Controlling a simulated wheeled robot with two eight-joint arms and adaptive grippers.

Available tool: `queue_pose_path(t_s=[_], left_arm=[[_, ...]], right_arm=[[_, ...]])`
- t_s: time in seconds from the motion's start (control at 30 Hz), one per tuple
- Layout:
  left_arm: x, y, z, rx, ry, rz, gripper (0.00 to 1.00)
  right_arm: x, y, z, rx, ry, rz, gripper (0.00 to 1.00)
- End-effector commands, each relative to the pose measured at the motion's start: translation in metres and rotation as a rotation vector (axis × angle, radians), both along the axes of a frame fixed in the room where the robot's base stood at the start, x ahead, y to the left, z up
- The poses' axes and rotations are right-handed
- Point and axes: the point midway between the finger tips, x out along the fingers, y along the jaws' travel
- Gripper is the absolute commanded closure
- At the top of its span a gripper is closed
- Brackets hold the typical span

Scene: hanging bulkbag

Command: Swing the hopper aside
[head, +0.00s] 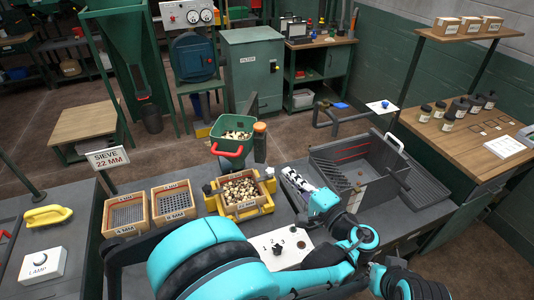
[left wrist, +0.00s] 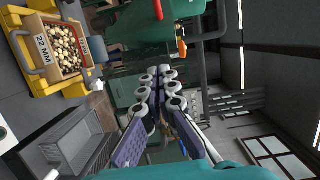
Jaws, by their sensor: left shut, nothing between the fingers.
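The green hopper (head: 238,127), filled with pale pieces, has a red handle (head: 228,152) on its near side. It hangs just behind and above the yellow sieve stand (head: 266,208), whose wooden 22 MM sieve (head: 240,190) holds similar pieces. The red handle shows at the top edge of the left wrist view (left wrist: 157,10). My left gripper (head: 294,180) is to the right of the hopper and sieve, apart from both. Its fingers are together and empty in the left wrist view (left wrist: 160,90). My right gripper is not in view.
Two empty wooden sieves (head: 125,213) sit left of the stand. A grey bin (head: 350,165) stands on the bench at right. A dark pipe arm (head: 340,120) lies behind the bin. An orange-topped post (head: 260,140) stands right beside the hopper.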

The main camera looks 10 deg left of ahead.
Motion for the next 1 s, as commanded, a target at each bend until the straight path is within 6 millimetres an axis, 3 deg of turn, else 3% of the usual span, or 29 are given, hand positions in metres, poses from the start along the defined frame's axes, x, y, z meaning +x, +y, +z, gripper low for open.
queue_pose_path(t_s=[0.53,1.0], left_arm=[[0.004,0.001,0.001,0.016,-0.015,0.001,1.0],[0.066,0.068,0.0,0.015,-0.014,0.003,1.0]], right_arm=[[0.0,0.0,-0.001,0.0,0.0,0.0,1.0],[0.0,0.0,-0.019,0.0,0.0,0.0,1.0]])
